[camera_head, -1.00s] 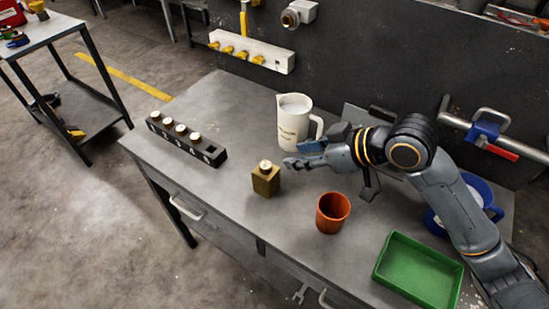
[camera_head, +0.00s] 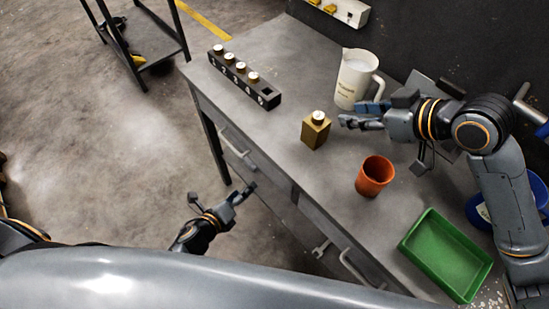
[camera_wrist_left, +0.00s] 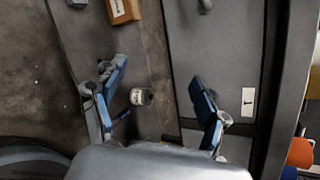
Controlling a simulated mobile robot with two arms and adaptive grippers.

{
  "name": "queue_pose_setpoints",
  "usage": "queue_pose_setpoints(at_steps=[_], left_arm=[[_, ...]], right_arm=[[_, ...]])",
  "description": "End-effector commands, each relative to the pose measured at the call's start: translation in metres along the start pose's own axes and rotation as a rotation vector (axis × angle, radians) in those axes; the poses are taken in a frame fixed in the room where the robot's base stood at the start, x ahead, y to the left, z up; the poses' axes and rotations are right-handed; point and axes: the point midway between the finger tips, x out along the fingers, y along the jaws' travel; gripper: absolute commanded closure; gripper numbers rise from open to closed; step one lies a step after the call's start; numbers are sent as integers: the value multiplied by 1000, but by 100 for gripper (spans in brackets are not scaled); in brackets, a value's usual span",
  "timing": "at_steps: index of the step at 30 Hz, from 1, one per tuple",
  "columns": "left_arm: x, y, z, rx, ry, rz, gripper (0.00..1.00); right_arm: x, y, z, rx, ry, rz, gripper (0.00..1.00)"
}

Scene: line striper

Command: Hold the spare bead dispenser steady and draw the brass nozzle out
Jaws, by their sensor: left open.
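The bead dispenser, a small brass-brown block (camera_head: 315,133), stands upright on the grey bench (camera_head: 300,55). A pale round-topped nozzle (camera_head: 319,117) sits in its top; little brass shows. My right gripper (camera_head: 352,114) is just right of the block, fingers apart, empty and apparently not touching it. My left gripper (camera_head: 247,190) is low in front of the bench, by the drawers, well away from the block. In the left wrist view its two blue-padded fingers (camera_wrist_left: 160,105) are wide open with nothing gripped. A small white-labelled round thing (camera_wrist_left: 141,96) shows beyond them; I cannot tell what it is.
A black numbered rack (camera_head: 243,80) with several pale-topped pieces and an empty square end slot lies behind left. A white jug (camera_head: 353,82) stands behind my right gripper. An orange cup (camera_head: 375,176) and green tray (camera_head: 446,256) are at the right. Drawer handles (camera_head: 236,150) stick out in front.

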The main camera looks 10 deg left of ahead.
Motion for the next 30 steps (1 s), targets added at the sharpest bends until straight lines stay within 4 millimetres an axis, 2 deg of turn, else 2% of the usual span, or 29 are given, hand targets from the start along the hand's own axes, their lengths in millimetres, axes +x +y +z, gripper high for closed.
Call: queue_pose_setpoints(at_steps=[1,6,9,12,15,20,23,30], left_arm=[[-2,-30,12,144,-13,-70,26],[-19,-119,39,620,-91,-265,26],[-30,-160,45,829,-147,-349,26],[-36,-191,44,935,-187,-410,26],[-39,-209,42,989,-211,-446,26],[-34,-222,41,1016,-224,-465,26],[-22,-228,41,1017,-225,-466,26],[19,-250,40,1016,-225,-464,26]], right_arm=[[0,0,0,0,0,0,62],[0,0,0,0,0,0,62],[0,0,0,0,0,0,62],[0,0,0,0,0,0,62],[0,0,0,0,0,0,62],[0,0,0,0,0,0,62],[0,0,0,0,0,0,62],[0,0,0,0,0,0,62]])
